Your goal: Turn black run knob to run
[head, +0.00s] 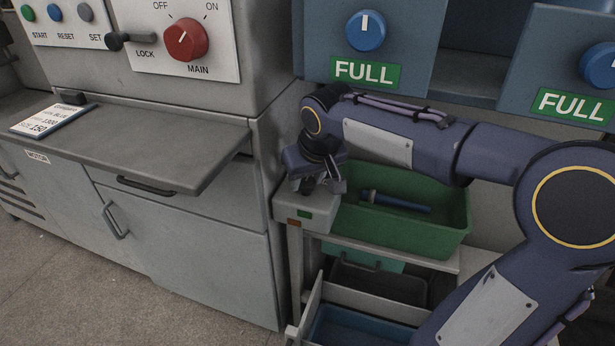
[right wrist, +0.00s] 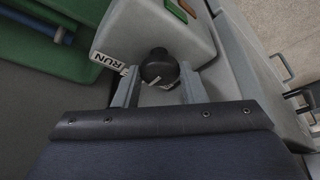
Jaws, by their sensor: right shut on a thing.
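The black run knob (right wrist: 159,66) shows in the right wrist view, on the face of a light grey box (right wrist: 165,25). A white label reading RUN (right wrist: 107,61) is beside it on the left, and part of another marking lies behind a finger. My right gripper (right wrist: 160,75) has one finger on each side of the knob and is shut on it. In the head view my right gripper (head: 322,186) is over the grey box (head: 300,214) and hides the knob. I cannot read the knob's pointing direction. My left gripper is not in view.
A green bin (head: 400,232) with a blue rod (head: 395,201) stands right beside the grey box. A cabinet with a shelf (head: 190,150) and a red main switch (head: 186,40) is at left. Blue panels with FULL labels (head: 365,72) are above my arm.

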